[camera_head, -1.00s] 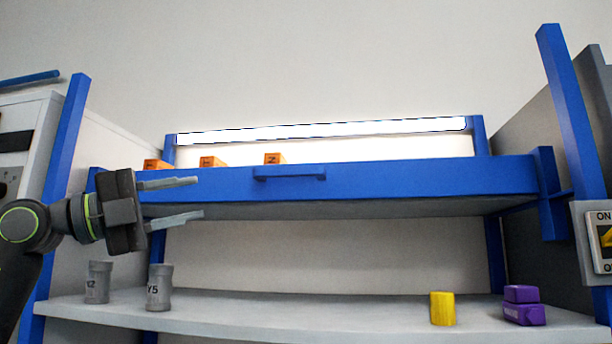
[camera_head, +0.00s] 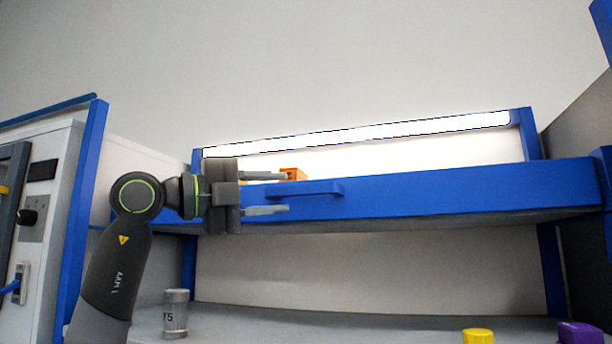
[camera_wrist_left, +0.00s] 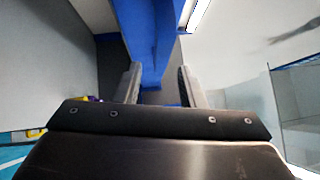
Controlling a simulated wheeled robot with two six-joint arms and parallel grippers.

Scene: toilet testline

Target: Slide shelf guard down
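The blue shelf guard (camera_head: 440,190) is a long panel across the front of the upper shelf, with a blue bar handle (camera_head: 318,187) on its face. My left gripper (camera_head: 287,192) is open, its two grey fingers pointing right, one above the other. In the head view the fingertips overlap the left end of the handle; contact cannot be told. In the left wrist view the open fingers (camera_wrist_left: 160,85) show with the blue guard (camera_wrist_left: 150,40) ahead between them. The gap between them looks empty of any gripped thing. My right gripper is not in view.
An orange block (camera_head: 293,173) stands behind the guard. On the lower shelf (camera_head: 270,325) are a grey cylinder (camera_head: 175,315), a yellow piece (camera_head: 478,336) and a purple piece (camera_head: 580,332). A blue post (camera_head: 85,180) and a cabinet (camera_head: 45,150) stand at the left.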

